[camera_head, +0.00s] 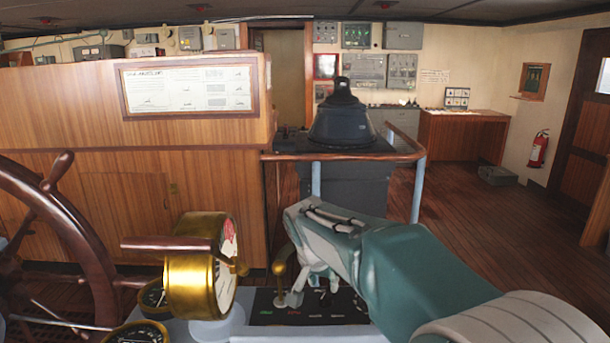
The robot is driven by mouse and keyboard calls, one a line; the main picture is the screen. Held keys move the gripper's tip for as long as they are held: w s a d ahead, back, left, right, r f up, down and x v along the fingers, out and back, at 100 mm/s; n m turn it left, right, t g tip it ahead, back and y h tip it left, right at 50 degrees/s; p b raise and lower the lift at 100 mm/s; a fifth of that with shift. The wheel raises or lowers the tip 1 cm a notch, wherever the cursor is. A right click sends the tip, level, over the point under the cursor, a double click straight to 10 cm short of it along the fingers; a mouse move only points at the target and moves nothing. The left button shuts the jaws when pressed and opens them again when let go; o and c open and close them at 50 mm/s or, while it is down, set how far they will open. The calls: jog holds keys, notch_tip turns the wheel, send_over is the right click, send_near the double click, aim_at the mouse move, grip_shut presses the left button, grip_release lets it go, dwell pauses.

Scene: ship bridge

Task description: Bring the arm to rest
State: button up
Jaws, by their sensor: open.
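My arm reaches in from the bottom right, a teal link ending in a grey wrist over the control console (240,328). My gripper (312,280) points down below the wrist, just above the console's black panel, and is open. Its fingers are small and partly hidden by the wrist, and I see nothing held in them. A brass-topped lever (282,268) stands on the panel close to the gripper's left side. I cannot tell whether the gripper touches it.
A brass engine telegraph (195,280) with a handle stands left of the gripper, beside a wooden ship's wheel (75,230). A dark compass stand (342,125) behind a wooden rail (415,155) is ahead. Open wooden floor (465,215) lies to the right.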

jog(key=s+d+r+n+y, duration=0.15)
jog(key=s+d, duration=0.25)
jog(key=s, duration=0.4)
jog(key=s+d+r+n, duration=0.1)
jog(key=s+d+r, duration=0.2)
jog(key=s+d, duration=0.3)
jog(key=s+f+n+t, duration=0.1)
jog(key=s+f, duration=0.3)
jog(key=s, duration=1)
jog(key=shift+s+d+n+t, duration=0.15)
jog(key=shift+d+n+t, duration=0.3)
jog(key=shift+n, duration=0.4)
jog(key=shift+a, duration=0.35)
